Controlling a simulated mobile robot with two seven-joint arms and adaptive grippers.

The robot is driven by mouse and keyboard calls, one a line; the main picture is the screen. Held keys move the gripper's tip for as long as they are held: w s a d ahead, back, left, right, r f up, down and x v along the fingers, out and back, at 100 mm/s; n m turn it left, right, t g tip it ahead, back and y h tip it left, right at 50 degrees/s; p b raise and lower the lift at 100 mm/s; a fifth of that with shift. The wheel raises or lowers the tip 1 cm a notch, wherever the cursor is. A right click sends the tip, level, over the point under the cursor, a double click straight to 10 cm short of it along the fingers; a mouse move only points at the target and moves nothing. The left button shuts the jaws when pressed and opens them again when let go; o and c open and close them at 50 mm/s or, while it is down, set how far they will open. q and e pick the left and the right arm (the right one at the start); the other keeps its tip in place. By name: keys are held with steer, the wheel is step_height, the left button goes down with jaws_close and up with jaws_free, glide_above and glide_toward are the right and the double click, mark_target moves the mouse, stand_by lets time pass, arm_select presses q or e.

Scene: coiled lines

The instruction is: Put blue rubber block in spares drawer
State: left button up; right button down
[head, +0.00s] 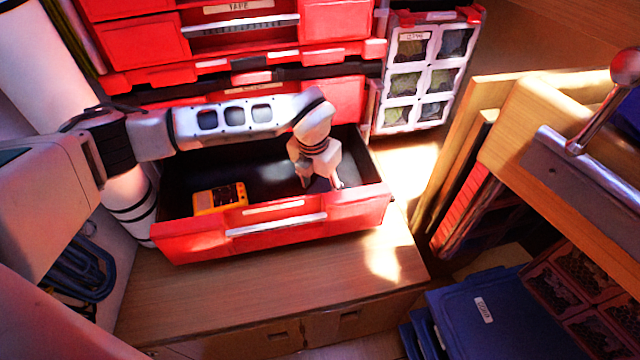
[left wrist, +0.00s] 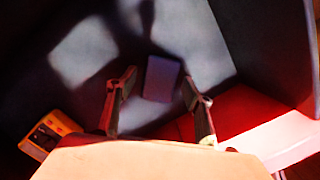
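The red drawer (head: 170,243) labelled on its front is pulled open, with a dark inside. My left gripper (head: 321,185) reaches down into its right part, near the front wall. In the left wrist view the blue rubber block (left wrist: 162,78) looks bluish purple and lies on the dark drawer floor. The fingers of my left gripper (left wrist: 158,92) stand apart, one on each side of the block in the picture, with gaps showing. In the head view the gripper mostly hides the block. My right gripper is not in view.
A yellow meter (head: 220,197) lies in the drawer's left part; it also shows in the left wrist view (left wrist: 48,133). Red drawers (head: 240,45) are stacked behind. A clear-fronted bin rack (head: 420,75) stands right of them. Blue cases (head: 485,315) sit at lower right.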

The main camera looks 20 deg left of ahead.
mark_target(319, 189)
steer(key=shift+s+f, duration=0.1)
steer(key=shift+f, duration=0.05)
arm_select(q)
steer(key=shift+r, duration=0.2)
step_height(319, 189, up, 5)
steer(key=shift+s+r+p, duration=0.1)
steer(key=shift+p, duration=0.8)
step_height(319, 189, up, 6)
steer(key=s+p, duration=0.1)
steer(key=p, duration=0.1)
steer(key=shift+s+a+r, duration=0.15)
steer(key=shift+s+r, duration=0.1)
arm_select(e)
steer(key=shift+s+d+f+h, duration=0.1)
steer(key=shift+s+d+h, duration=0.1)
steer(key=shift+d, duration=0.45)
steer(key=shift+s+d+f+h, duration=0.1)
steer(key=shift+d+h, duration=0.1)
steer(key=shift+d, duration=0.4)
arm_select(q)
steer(key=shift+r, duration=0.1)
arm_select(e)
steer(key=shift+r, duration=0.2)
